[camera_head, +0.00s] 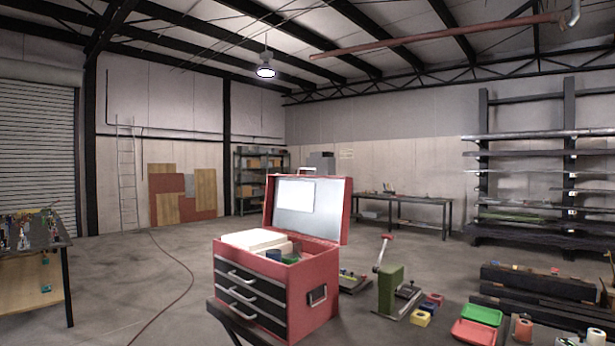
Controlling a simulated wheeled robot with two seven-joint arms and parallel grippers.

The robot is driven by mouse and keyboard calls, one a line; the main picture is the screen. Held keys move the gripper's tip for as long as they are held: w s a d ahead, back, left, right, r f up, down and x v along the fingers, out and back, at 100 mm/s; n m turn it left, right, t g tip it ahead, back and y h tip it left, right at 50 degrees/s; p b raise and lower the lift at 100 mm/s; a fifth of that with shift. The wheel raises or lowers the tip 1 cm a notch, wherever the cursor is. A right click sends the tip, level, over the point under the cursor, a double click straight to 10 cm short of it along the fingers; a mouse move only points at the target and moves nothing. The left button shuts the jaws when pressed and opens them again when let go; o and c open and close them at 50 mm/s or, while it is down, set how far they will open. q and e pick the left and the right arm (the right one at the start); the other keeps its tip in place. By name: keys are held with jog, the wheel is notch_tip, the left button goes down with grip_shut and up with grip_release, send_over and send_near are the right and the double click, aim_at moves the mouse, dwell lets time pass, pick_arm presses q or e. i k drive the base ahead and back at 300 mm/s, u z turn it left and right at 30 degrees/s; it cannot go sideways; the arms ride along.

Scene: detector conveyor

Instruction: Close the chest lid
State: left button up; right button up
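A red tool chest (312,284) with dark drawers and silver handles stands in the lower middle of the head view. Its lid (326,209) is raised and leans back, with its silver-grey inside and a white sheet facing forward. The open top holds a pale block (253,239) and several small items, among them a blue and a green round one. Neither of my grippers is in view.
A dark stand shows under the chest's front left. To its right are a green hand press (390,290), tape rolls, and red (473,332) and green (482,314) trays. A workbench (40,275) stands at left. Open concrete floor lies left of the chest.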

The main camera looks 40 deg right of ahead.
aim_at(315, 208)
jog(key=u, duration=0.1)
jog(key=i, duration=1.85)
jog(key=z, duration=0.4)
jog(key=i, duration=1.25)
jog(key=z, duration=1.6)
jog(key=i, duration=0.9)
jog(key=z, duration=0.75)
